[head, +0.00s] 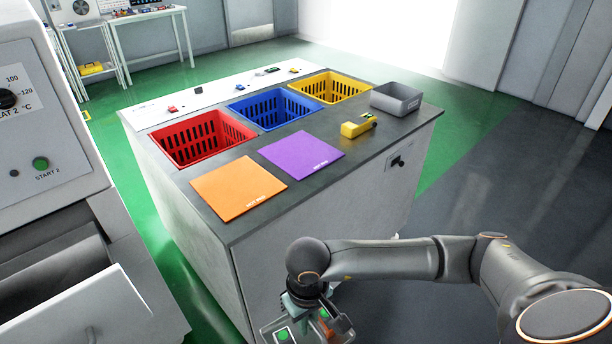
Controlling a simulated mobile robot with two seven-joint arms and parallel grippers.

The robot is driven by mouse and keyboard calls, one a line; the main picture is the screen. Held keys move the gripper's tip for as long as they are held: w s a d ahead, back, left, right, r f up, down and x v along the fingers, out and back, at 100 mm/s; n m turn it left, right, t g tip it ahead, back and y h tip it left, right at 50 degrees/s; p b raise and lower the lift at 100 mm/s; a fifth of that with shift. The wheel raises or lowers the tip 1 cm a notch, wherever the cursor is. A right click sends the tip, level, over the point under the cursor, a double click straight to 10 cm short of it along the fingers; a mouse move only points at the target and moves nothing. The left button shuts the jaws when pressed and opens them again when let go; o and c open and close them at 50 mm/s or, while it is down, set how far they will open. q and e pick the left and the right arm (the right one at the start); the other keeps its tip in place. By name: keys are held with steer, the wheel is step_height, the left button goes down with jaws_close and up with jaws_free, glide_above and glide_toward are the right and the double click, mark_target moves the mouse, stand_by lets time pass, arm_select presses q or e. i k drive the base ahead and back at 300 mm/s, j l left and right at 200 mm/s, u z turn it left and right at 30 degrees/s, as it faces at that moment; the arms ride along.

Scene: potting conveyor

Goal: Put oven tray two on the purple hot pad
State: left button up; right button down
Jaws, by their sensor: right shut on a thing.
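My right gripper (304,299) is at the bottom centre, pointing down and shut on a grey tray (343,325). The tray carries small green and orange parts and is cut off by the bottom edge of the view. Its number cannot be read. The tray is in front of the counter, apart from the purple hot pad (301,154). The purple pad lies flat and bare on the dark counter top, right of the orange hot pad (238,188), which is also bare. My left gripper is not in view.
Red (203,137), blue (272,107) and yellow (333,87) baskets sit behind the pads. A yellow device (358,127) and a grey bin (396,98) stand right of the purple pad. An oven (45,150) with a lowered door (85,310) is at left.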

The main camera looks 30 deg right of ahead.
mark_target(300, 152)
steer(key=l+u, duration=0.15)
steer(key=l, duration=1.15)
